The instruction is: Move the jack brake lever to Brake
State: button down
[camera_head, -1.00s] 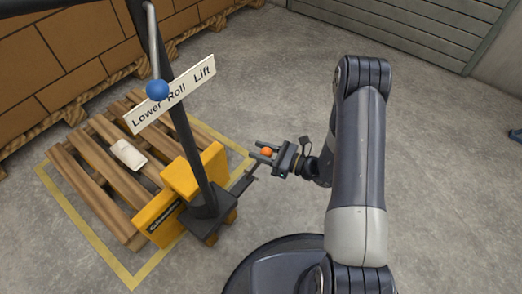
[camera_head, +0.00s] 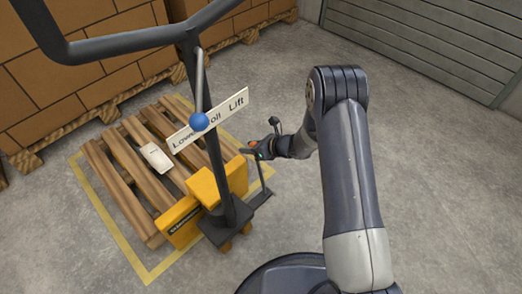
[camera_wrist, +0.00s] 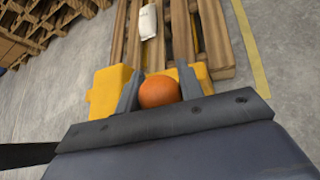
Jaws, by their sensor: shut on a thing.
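The yellow pallet jack (camera_head: 187,220) stands at the near end of a wooden pallet, with a dark upright column and handle. The brake lever (camera_head: 263,173) is a thin dark rod at the jack's right side, rising to an orange knob. In the wrist view the orange knob (camera_wrist: 159,92) sits between my two fingers. My gripper (camera_head: 256,149) is shut on this knob, which it mostly hides in the head view. No Brake marking is readable.
A blue-knobbed lever (camera_head: 199,122) stands by a white sign (camera_head: 207,122) reading Lower, Roll, Lift. The pallet (camera_head: 125,165) carries a small pale packet (camera_head: 156,157). Stacked boxes (camera_head: 75,70) stand behind. Grey floor at right is clear.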

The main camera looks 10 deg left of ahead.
jog(key=shift+w+a+f+b, duration=0.2)
jog(key=shift+w+a+f, duration=0.15)
jog(key=shift+w+a, duration=0.3)
jog(key=shift+w+a+f+b, duration=0.2)
jog(key=shift+w+a+f, duration=0.15)
jog(key=shift+a, duration=0.35)
jog(key=c, duration=1.4)
grip_release()
jog(key=shift+o, duration=1)
jog(key=shift+w+a+f, duration=0.1)
jog(key=shift+f, duration=0.05)
jog(key=shift+o, duration=1.3)
jog(key=shift+r, duration=0.2)
jog(key=p+v, duration=0.2)
jog(key=v, duration=0.8)
jog(key=shift+d+r, duration=0.25)
